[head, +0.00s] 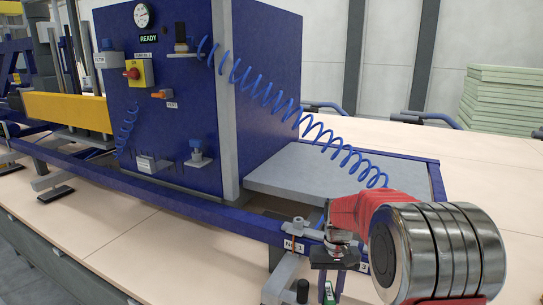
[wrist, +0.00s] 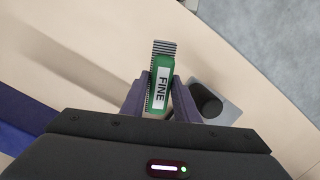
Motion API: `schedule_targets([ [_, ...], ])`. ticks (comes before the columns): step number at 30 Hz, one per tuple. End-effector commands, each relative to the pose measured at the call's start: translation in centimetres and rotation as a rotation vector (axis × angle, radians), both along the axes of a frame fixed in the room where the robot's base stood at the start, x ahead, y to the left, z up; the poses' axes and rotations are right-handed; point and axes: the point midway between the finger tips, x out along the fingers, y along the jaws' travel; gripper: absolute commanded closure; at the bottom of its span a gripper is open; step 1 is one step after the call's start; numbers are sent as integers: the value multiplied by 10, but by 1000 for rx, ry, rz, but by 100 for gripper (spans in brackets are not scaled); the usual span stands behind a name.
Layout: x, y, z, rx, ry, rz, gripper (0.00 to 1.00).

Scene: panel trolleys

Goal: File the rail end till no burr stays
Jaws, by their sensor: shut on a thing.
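My gripper (wrist: 158,85) is shut on a green file (wrist: 161,76) with a white label reading FINE. The file has a ridged grey end and toothed edge, and points up in the wrist view. In the head view my gripper (head: 333,282) is at the bottom right, and a small part of the green file (head: 329,294) shows between its fingers. A blue rail (head: 225,218) of the trolley frame runs up to it, with a label reading No. near its front corner. I cannot make out a burr. My red and metal arm hides part of that corner.
A grey bracket with a black knob (head: 303,290) stands beside my gripper; the knob (wrist: 207,100) also shows in the wrist view. A coiled blue hose (head: 285,112) hangs from the blue cabinet (head: 165,110), whose display reads READY.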

Motion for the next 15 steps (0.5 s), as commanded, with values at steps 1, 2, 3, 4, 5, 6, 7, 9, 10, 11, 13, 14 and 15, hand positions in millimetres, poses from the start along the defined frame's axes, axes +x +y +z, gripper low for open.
schedule_targets([
  [1, 0, 5, 0, 0, -1, 10, 100],
  [2, 0, 7, 0, 0, -1, 13, 100],
  [3, 0, 8, 0, 0, -2, 15, 100],
  [4, 0, 9, 0, 0, -1, 16, 100],
  [5, 0, 9, 0, 0, -1, 16, 100],
  [6, 0, 9, 0, 0, -1, 16, 100],
  [7, 0, 9, 0, 0, -1, 16, 100],
  [9, 0, 8, 0, 0, -1, 16, 100],
  [10, 0, 8, 0, 0, -1, 15, 100],
  [11, 0, 8, 0, 0, -1, 15, 100],
  [13, 0, 8, 0, 0, -1, 15, 100],
  [14, 0, 8, 0, 0, -1, 15, 100],
  [15, 0, 8, 0, 0, -1, 15, 100],
])
